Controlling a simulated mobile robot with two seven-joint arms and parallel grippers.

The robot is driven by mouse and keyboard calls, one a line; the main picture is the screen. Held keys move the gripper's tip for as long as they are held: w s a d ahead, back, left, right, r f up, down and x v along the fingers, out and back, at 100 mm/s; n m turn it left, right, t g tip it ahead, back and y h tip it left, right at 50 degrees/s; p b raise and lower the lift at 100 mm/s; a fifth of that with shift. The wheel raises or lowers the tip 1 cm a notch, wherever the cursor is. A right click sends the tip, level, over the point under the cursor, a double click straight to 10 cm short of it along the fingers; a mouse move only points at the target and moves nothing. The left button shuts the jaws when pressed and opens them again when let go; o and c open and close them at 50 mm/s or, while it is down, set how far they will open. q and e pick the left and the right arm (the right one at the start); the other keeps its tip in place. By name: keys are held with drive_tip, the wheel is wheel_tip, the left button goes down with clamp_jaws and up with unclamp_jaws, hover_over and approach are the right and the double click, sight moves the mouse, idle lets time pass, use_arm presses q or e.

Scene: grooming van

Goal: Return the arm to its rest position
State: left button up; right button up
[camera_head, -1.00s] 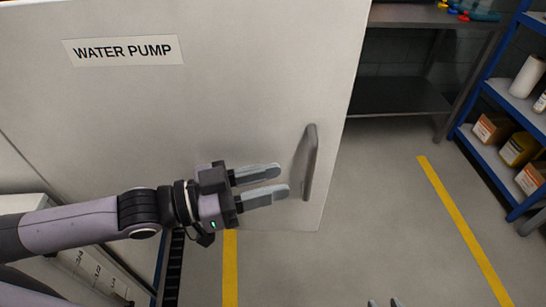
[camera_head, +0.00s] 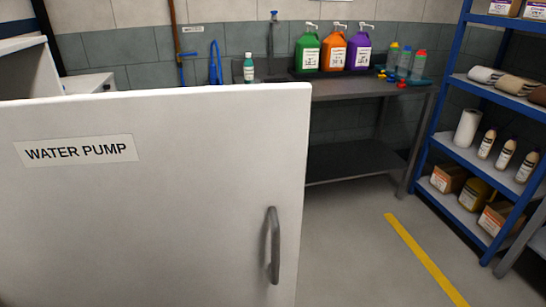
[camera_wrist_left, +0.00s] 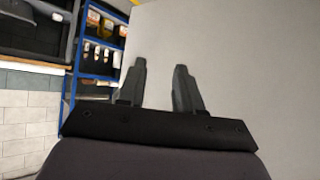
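The white door panel labelled WATER PUMP (camera_head: 190,190) fills the left and middle of the head view, with a grey handle (camera_head: 274,245) near its right edge. My left gripper does not show in the head view. In the left wrist view my left gripper (camera_wrist_left: 160,80) has its two fingers apart with nothing between them. A pale, plain surface (camera_wrist_left: 250,60) fills the right of that view behind the fingers; I cannot tell how far off it is. My right gripper is in neither view.
A grey metal table (camera_head: 345,88) with green, orange and purple jugs stands behind the door. A blue shelf rack (camera_head: 455,120) with bottles and boxes stands at the right. The floor with a yellow line (camera_head: 425,260) is clear between door and rack.

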use_arm(q)
drive_tip(key=s+a+f+n+g+y, duration=0.55)
drive_tip(key=s+a+f, duration=0.25)
drive_tip(key=s+a, duration=0.4)
drive_tip(key=w+d+f+m+t+h, duration=0.1)
drive_tip(key=w+d+f+t+h, duration=0.1)
drive_tip(key=w+f+t, duration=0.4)
drive_tip(key=shift+w+d+f+t+p, duration=0.3)
drive_tip(key=shift+d+f+t+p, duration=0.2)
drive_tip(key=shift+f, duration=0.65)
drive_tip(key=shift+m, duration=0.25)
